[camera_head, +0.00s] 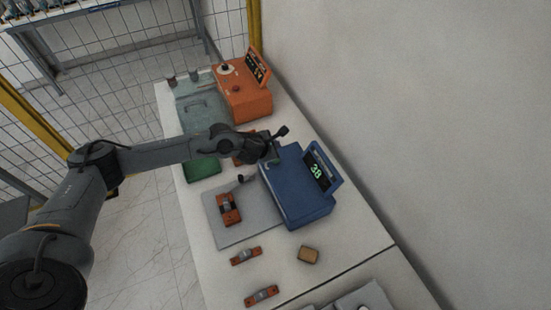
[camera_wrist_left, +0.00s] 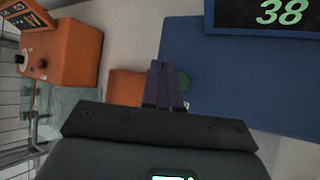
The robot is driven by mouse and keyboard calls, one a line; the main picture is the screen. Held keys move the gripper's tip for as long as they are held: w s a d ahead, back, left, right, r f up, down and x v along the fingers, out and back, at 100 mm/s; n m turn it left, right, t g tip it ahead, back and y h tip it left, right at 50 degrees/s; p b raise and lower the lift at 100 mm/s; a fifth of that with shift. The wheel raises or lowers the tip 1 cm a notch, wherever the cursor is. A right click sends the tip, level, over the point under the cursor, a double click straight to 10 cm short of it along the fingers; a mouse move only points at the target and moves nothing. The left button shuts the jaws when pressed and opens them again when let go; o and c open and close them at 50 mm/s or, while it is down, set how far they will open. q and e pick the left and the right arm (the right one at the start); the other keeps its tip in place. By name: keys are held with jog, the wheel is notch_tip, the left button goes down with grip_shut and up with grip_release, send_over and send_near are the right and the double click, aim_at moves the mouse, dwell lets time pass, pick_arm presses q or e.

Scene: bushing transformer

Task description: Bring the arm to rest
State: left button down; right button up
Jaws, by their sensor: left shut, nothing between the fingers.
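My right gripper is in neither view.
An orange device (camera_head: 242,90) stands farther back, next to a glass-like container (camera_head: 200,108). A grey plate (camera_head: 235,220) bears an orange part (camera_head: 229,209). Two more orange parts (camera_head: 246,255) (camera_head: 262,296) and a tan block (camera_head: 308,254) lie on the white table (camera_head: 345,240). Wire fencing (camera_head: 110,70) stands behind.

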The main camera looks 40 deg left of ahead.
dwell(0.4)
pick_arm(q)
jog(key=s+d+r+n+h+p, duration=0.1)
jog(key=s+d+n+p, duration=0.2)
jog(key=s+d+n, duration=0.65)
jog(key=s+d+r+n+h+p, duration=0.2)
jog(key=s+d+n+p, duration=0.15)
jog(key=d+n, duration=0.6)
jog(key=s+a+r+n+g+p, duration=0.1)
jog(key=s+r+n+g+p, duration=0.1)
jog(key=s+n, duration=0.8)
jog(key=s+a+r+n+g+y+p, duration=0.1)
jog(key=s+a+r+n+g+p, duration=0.1)
jog(key=s+n, duration=0.8)
jog(key=shift+r+n+g+p, duration=0.4)
jog(key=shift+r+n+g, duration=0.35)
jog(key=shift+n, duration=0.45)
jog(key=shift+w+d, duration=0.1)
